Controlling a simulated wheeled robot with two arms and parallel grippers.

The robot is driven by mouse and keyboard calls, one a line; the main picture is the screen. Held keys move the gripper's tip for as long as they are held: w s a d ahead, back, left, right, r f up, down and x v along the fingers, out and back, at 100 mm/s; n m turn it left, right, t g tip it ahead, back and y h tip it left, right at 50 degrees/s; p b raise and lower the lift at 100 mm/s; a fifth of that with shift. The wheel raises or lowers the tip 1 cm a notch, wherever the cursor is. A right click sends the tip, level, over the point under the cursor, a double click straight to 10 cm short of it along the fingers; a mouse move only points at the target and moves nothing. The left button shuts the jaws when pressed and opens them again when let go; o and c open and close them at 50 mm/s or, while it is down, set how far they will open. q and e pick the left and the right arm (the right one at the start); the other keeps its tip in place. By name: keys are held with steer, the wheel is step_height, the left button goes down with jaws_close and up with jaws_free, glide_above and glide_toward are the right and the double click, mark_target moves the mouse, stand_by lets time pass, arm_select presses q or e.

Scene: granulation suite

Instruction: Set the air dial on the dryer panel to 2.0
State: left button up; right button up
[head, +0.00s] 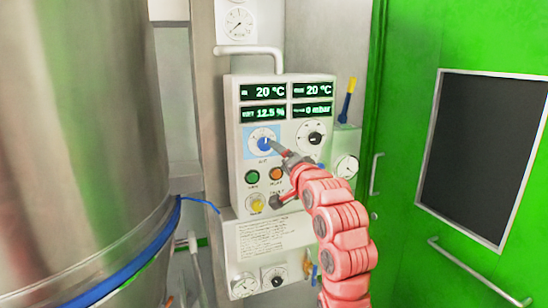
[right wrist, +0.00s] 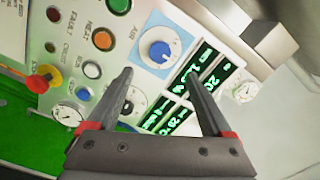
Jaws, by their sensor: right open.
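The dryer panel (head: 239,165) is a white upright box with lit green displays in the head view. Its air dial (head: 264,144) is a blue knob on a white scale with a light blue plate. In the right wrist view the air dial (right wrist: 158,50) sits under the label AIR, just beyond the fingertips and between them. The scale is too small to read. My right gripper (head: 273,147) is open and empty in front of the dial; its two fingers (right wrist: 159,72) stand apart in the wrist view. I cannot tell whether they touch the knob. My left gripper is not in view.
A black dial (head: 314,138) is right of the air dial. Green (head: 252,177) and orange (head: 276,174) buttons lie below. A red-and-yellow stop button (right wrist: 43,78) shows in the wrist view. A large steel vessel (head: 85,130) fills the left; a green door (head: 415,60) is right.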

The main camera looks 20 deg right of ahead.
steer(key=s+b, duration=0.1)
steer(key=s, duration=0.5)
steer(key=shift+s+d, duration=0.15)
steer(key=shift+s, duration=0.25)
steer(key=shift+w, duration=0.1)
